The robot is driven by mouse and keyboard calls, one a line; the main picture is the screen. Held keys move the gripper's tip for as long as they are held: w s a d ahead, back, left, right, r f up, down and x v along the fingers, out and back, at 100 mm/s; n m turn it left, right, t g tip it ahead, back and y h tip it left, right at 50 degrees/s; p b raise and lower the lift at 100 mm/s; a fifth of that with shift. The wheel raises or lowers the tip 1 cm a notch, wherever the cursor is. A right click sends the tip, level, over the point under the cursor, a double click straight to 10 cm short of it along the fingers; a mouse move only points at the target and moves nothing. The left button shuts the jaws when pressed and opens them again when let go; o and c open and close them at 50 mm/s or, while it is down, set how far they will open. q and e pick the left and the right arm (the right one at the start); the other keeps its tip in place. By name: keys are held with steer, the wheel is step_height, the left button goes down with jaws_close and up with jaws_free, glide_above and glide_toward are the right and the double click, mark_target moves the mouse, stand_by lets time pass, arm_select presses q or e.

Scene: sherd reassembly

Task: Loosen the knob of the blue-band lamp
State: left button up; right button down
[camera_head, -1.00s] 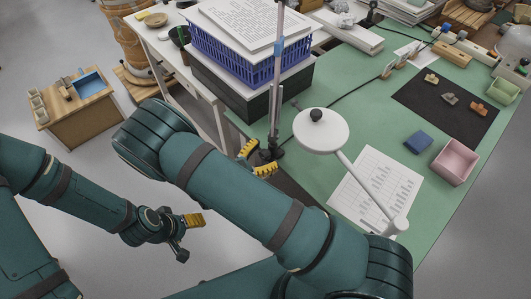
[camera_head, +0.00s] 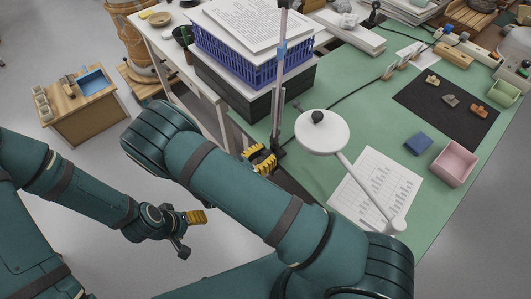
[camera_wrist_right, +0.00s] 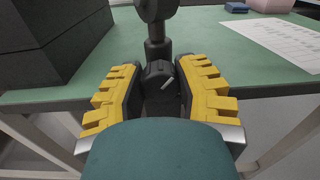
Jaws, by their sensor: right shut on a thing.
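The blue-band lamp's upright pole (camera_head: 277,95) rises at the near edge of the green table, with a blue band (camera_head: 281,50) on it. In the right wrist view, its dark knob (camera_wrist_right: 162,82) with a pale mark sits low on the post. My right gripper (camera_wrist_right: 160,95) has its yellow-padded fingers on both sides of the knob, shut on it. In the head view this gripper (camera_head: 260,159) is at the pole's foot, and the knob is mostly hidden. My left gripper (camera_head: 190,230) hangs off the table at lower left; its opening is unclear.
A black box (camera_head: 245,98) carrying a blue basket (camera_head: 236,58) and papers stands left of the pole. A white round-headed lamp (camera_head: 322,132) stands to the right, near a printed sheet (camera_head: 375,188). A pink bin (camera_head: 454,163) and blue block (camera_head: 418,144) lie farther right.

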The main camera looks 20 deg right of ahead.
mark_target(273, 130)
steer(key=c, duration=0.6)
jaws_free()
steer(key=shift+d, duration=0.1)
steer(key=shift+r, duration=0.1)
step_height(273, 130, up, 10)
steer(key=shift+f, duration=0.1)
